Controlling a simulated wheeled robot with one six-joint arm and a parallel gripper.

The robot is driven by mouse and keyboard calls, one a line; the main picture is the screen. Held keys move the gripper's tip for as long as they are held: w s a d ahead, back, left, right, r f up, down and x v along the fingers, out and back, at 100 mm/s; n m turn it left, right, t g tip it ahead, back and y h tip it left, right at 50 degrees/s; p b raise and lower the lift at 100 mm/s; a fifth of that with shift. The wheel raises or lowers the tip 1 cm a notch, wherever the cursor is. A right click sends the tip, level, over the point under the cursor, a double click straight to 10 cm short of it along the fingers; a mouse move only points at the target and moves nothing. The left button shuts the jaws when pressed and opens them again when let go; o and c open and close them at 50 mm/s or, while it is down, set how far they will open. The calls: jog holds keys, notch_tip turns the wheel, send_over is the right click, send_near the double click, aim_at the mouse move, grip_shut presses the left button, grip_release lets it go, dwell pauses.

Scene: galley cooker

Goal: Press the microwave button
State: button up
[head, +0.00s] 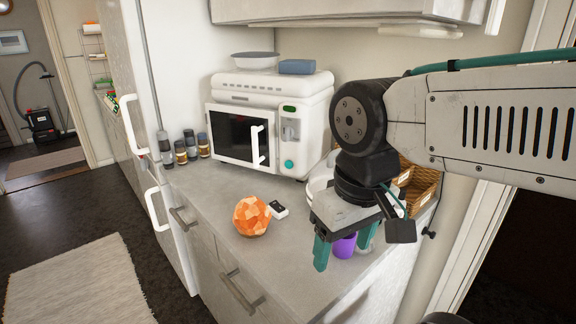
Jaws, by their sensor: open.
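The white microwave (271,122) stands at the back of the counter, its dark-windowed door shut with a white vertical handle. Its control panel on the right has a small green display, a dial and a round teal button (289,164) low down. My gripper (343,252) hangs in front and to the right of the microwave, over the counter, pointing down. Its two teal fingers are apart. A purple cup (344,245) shows between and behind the fingers; I see no contact with it. The gripper is clear of the button.
An orange faceted ball (252,216) and a small black-and-white item (278,209) lie on the counter (208,190) before the microwave. Several jars (181,152) stand left of it. A wicker basket (416,187) and white dishes are partly hidden behind my arm. A cabinet (345,12) hangs above.

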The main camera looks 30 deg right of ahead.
grip_shut()
dwell(1.8)
